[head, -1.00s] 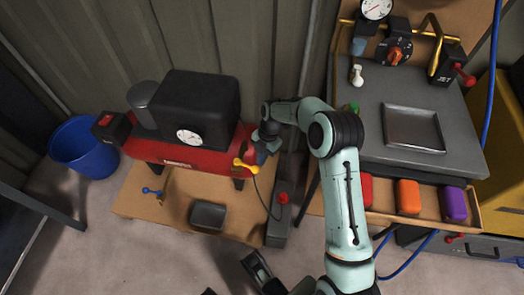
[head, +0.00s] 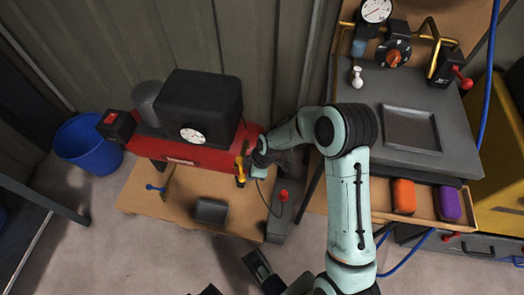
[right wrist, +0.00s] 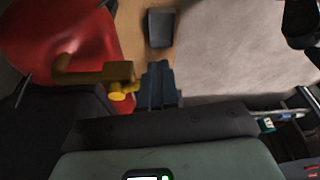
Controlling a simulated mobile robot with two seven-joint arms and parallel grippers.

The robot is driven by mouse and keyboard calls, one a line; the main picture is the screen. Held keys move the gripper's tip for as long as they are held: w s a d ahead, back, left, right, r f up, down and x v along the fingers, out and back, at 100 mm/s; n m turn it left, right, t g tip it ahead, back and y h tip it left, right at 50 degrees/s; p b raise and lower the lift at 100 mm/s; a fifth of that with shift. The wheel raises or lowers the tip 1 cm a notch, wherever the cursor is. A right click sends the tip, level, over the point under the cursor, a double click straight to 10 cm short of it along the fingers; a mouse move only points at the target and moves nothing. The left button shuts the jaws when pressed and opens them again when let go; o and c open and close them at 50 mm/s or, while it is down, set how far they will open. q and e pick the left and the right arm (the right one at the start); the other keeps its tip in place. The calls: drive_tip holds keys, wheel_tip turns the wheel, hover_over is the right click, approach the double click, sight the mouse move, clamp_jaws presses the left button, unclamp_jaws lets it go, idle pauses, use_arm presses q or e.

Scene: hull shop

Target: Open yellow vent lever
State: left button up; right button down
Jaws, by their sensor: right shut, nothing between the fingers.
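The yellow vent lever (head: 241,170) is on the right end of the red tank (head: 185,154). In the head view its handle points down toward the wooden board.
A small blue lever (head: 155,188) and a dark tray (head: 210,211) are near the tank's front. A grey box with a red knob (head: 283,196) stands close to my right forearm. The grey bench (head: 385,160) is on the right. A blue bucket (head: 88,143) is far left.

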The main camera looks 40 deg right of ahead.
use_arm(q)
drive_tip(key=shift+w+a, duration=0.1)
drive_tip(key=shift+a, duration=0.3)
use_arm(e)
drive_tip(key=shift+w+a+m, duration=0.25)
drive_tip(key=shift+a+m, duration=0.55)
drive_tip(key=shift+a, duration=0.5)
